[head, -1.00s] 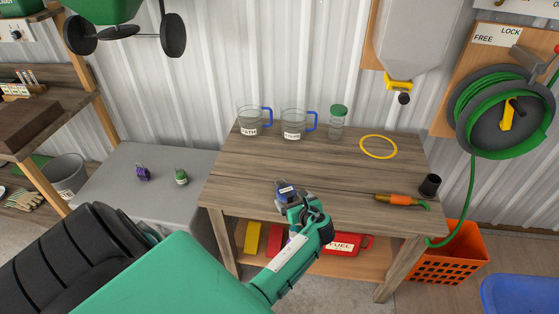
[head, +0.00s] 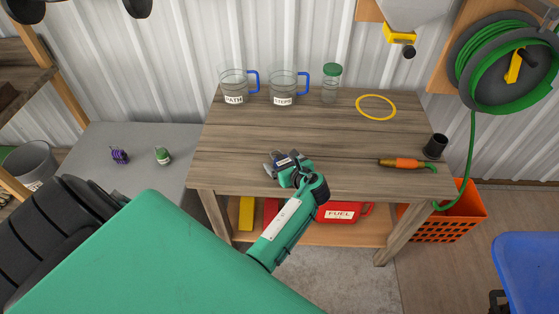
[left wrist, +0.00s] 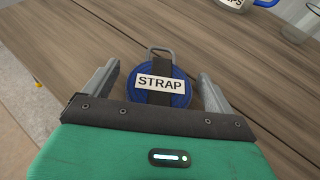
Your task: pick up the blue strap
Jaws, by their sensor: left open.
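The blue strap (left wrist: 173,98) is a round blue coil with a dark band, a white "STRAP" label and a grey metal loop. It lies on the wooden table (head: 300,135), near its front edge. In the left wrist view my left gripper (left wrist: 160,85) is open, with one grey finger on each side of the strap. In the head view the left gripper (head: 284,162) reaches over the table's front edge and partly hides the strap. Whether the fingers touch the strap I cannot tell. My right gripper is not in view.
Two jugs (head: 234,88) with blue handles and a green-lidded jar (head: 331,84) stand at the table's back. A yellow ring (head: 376,107), an orange hose nozzle (head: 405,163) and a black cup (head: 436,146) are to the right. The table's middle is clear.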

